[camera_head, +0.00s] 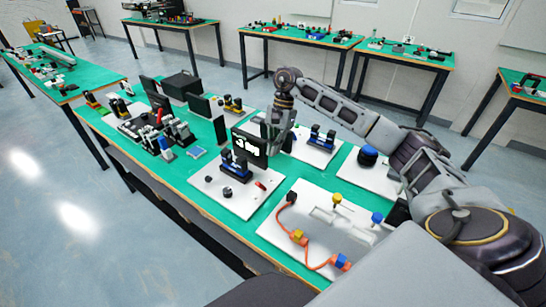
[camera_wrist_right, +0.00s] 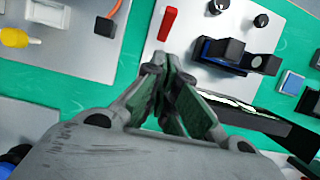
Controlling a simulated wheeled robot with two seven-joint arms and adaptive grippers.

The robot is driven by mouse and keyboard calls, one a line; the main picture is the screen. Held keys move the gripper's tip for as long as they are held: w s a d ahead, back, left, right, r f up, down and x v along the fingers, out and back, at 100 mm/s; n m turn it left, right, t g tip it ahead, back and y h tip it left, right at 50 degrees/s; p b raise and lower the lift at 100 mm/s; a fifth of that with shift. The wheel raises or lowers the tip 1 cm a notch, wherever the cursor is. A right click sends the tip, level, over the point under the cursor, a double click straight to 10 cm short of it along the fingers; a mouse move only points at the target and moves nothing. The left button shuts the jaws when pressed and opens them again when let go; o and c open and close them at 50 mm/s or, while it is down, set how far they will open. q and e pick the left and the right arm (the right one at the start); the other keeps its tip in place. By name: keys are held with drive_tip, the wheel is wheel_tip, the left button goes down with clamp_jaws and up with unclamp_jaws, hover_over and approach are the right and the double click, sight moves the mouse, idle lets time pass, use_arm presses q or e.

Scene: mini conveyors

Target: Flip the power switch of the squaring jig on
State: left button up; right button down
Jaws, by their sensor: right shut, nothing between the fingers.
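The squaring jig appears to be the white board (camera_head: 222,207) with a blue-and-black block fixture, two round black knobs and a red switch (camera_head: 261,185). In the right wrist view, the board (camera_wrist_right: 190,75) holds the red switch (camera_wrist_right: 167,24), which lies just beyond my fingertips. I cannot tell whether the switch is on or off. My right gripper (camera_wrist_right: 160,63) is shut and empty, with a visible gap between its tips and the switch. My left gripper is not in view.
A white board with an orange cable (camera_head: 283,222) and coloured plugs lies beside the jig, nearer my body. Another fixture board (camera_head: 305,152) and a board with a dark round knob (camera_head: 367,156) lie behind. Green table surface (camera_head: 190,178) shows left of the jig.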

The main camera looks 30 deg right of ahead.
drive_tip(key=shift+v, duration=1.7)
drive_tip(key=shift+s+a, duration=0.15)
